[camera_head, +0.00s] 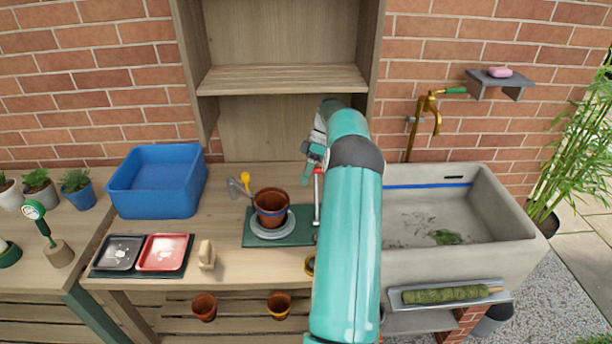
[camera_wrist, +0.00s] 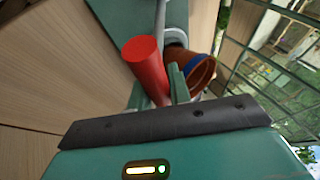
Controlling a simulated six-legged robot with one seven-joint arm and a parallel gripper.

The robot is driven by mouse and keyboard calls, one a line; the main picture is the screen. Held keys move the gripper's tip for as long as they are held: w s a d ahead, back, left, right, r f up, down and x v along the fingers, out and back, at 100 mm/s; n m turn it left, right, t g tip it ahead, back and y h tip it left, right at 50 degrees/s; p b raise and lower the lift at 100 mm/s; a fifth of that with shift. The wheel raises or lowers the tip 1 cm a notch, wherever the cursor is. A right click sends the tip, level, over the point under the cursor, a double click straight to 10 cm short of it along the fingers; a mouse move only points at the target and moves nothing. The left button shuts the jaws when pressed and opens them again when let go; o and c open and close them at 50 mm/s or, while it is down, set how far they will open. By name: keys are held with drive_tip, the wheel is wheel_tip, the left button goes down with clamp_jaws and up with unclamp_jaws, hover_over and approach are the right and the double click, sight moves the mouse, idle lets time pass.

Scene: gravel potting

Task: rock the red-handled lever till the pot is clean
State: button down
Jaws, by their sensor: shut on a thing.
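The lever's red handle (camera_wrist: 146,62) stands between my gripper's fingers in the wrist view, and my gripper (camera_wrist: 160,95) is shut on it. In the head view the red handle (camera_head: 318,171) shows at the top of an upright metal rod, just left of my arm. The terracotta pot (camera_head: 270,206) with a blue band sits upright on a round grey stand on a green base plate (camera_head: 293,237), left of the lever. The pot also shows in the wrist view (camera_wrist: 203,72), beyond the handle. The fingertips are mostly hidden in the head view, and the pot's cleanness cannot be told.
A grey can with a yellow part (camera_head: 240,185) stands behind the pot. A blue bin (camera_head: 157,181), a tray with a black and a red dish (camera_head: 163,252) and a small wooden block (camera_head: 206,255) are left. The sink (camera_head: 480,220) is right.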

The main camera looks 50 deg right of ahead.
drive_tip(key=c, duration=1.3)
unclamp_jaws()
drive_tip(key=shift+s, duration=0.1)
